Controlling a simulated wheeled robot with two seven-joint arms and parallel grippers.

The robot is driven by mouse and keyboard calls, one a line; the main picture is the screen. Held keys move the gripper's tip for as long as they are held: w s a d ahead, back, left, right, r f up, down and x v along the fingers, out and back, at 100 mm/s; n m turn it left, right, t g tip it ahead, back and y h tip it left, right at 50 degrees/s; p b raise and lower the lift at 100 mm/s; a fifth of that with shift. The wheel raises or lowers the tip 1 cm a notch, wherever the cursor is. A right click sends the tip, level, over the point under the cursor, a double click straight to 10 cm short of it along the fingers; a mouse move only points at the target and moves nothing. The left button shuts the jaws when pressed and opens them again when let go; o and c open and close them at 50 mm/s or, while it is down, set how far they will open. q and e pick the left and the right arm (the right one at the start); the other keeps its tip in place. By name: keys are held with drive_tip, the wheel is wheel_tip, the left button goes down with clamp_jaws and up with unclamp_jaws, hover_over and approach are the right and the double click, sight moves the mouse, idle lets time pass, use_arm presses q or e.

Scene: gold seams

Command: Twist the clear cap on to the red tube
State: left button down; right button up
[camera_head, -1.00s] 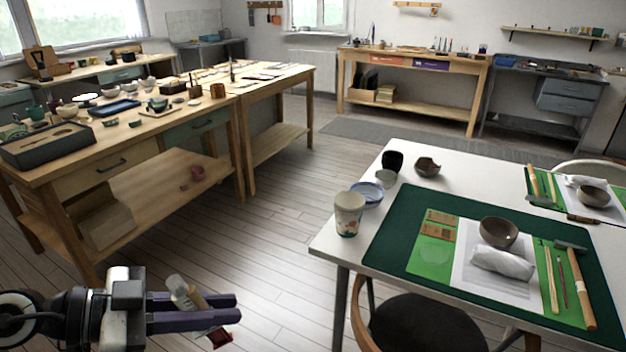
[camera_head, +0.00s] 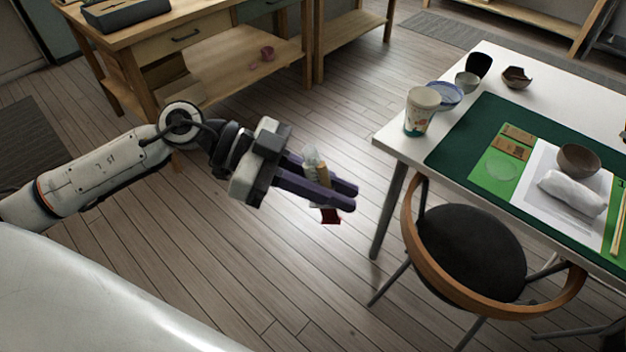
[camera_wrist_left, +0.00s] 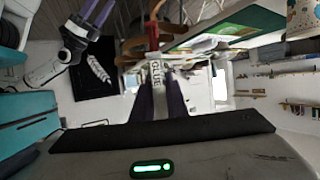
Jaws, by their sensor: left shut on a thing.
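My left gripper (camera_head: 350,195) is shut on a small tube (camera_head: 324,177), which it holds across its purple fingers above the floor. A pale, clear-looking end (camera_head: 312,157) sticks out above the fingers and a red end (camera_head: 330,215) below them. In the left wrist view the tube's white label (camera_wrist_left: 157,76) reads GLUE, with a red part (camera_wrist_left: 152,36) beyond it. I cannot tell whether the pale end is a separate cap. My right gripper (camera_wrist_left: 98,12) shows only in the left wrist view, its purple fingers apart with nothing visible between them.
A white table (camera_head: 395,135) with a green mat (camera_head: 457,150), a patterned cup (camera_head: 421,112) and bowls stands to the right. A black-seated chair (camera_head: 470,250) stands before it. A wooden workbench (camera_head: 215,50) is behind on the left. Floor around the gripper is clear.

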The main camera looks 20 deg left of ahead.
use_arm(q)
drive_tip(key=d+m+g, duration=0.3)
drive_tip(key=d+g, duration=0.1)
drive_tip(key=d, duration=0.2)
drive_tip(key=shift+w+d+f+m, duration=0.3)
drive_tip(key=shift+w+d+f, duration=0.05)
drive_tip(key=shift+w+f, duration=0.05)
use_arm(e)
drive_tip(key=shift+o, duration=0.2)
drive_tip(key=o, duration=0.5)
use_arm(q)
drive_tip(key=shift+h, duration=0.3)
use_arm(e)
drive_tip(key=v, duration=0.7)
drive_tip(key=shift+s+d+r, duration=0.1)
drive_tip(key=shift+s+r, duration=0.05)
drive_tip(key=shift+s, duration=0.05)
drive_tip(key=x, duration=0.7)
drive_tip(key=shift+w+f, duration=0.2)
